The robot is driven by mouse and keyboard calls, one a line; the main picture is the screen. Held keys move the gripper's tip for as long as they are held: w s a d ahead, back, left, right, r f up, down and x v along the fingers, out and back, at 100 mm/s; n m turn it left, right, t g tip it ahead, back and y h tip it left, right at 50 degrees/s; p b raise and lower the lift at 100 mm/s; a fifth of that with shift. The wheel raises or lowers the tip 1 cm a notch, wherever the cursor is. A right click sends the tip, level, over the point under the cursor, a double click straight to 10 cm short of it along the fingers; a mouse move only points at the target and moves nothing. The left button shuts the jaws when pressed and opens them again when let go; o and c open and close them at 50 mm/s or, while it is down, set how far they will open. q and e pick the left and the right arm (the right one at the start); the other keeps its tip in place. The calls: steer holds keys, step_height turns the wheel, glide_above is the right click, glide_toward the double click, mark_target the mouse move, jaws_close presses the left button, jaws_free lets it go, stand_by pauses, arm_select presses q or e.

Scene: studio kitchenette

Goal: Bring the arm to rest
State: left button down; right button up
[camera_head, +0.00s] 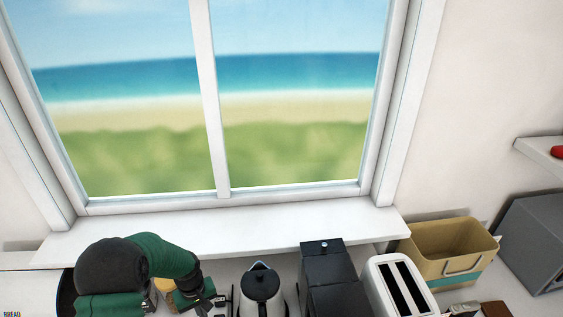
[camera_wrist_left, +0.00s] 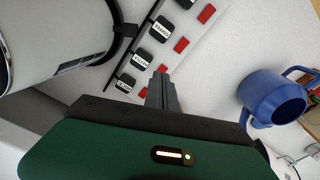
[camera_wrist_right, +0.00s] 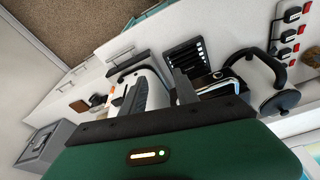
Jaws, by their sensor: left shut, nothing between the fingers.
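My left arm (camera_head: 150,258), green and black, reaches in from the lower left in the head view and bends over the counter. My left gripper (camera_wrist_left: 162,90) shows in the left wrist view with its fingers together and nothing between them. It is above the counter, near a power strip (camera_wrist_left: 170,45) with labelled black plugs and red switches. My right gripper (camera_wrist_right: 156,92) shows in the right wrist view with its two fingers apart and no object held between them. My right arm is not in the head view.
A kettle (camera_head: 261,284) stands right of my left gripper, then a black appliance (camera_head: 328,278), a white toaster (camera_head: 398,284) and a tan bin (camera_head: 452,240). A grey box-shaped appliance (camera_head: 540,240) is at far right. A blue mug (camera_wrist_left: 272,98) sits right in the left wrist view.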

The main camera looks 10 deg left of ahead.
arm_select(q)
steer(key=s+d+m+t+b, duration=0.1)
steer(key=s+d+m+b, duration=0.2)
steer(key=s+b, duration=0.3)
steer(key=s+d+f+m+t+b, duration=0.1)
steer(key=s+d+m+b, duration=0.3)
steer(key=s, duration=0.5)
steer(key=d+b, duration=0.2)
steer(key=b, duration=0.1)
steer(key=shift+d, duration=0.3)
steer(key=shift+s+d+r, duration=0.1)
steer(key=shift+s+d, duration=0.05)
steer(key=shift+d, duration=0.1)
steer(key=shift+a, duration=0.15)
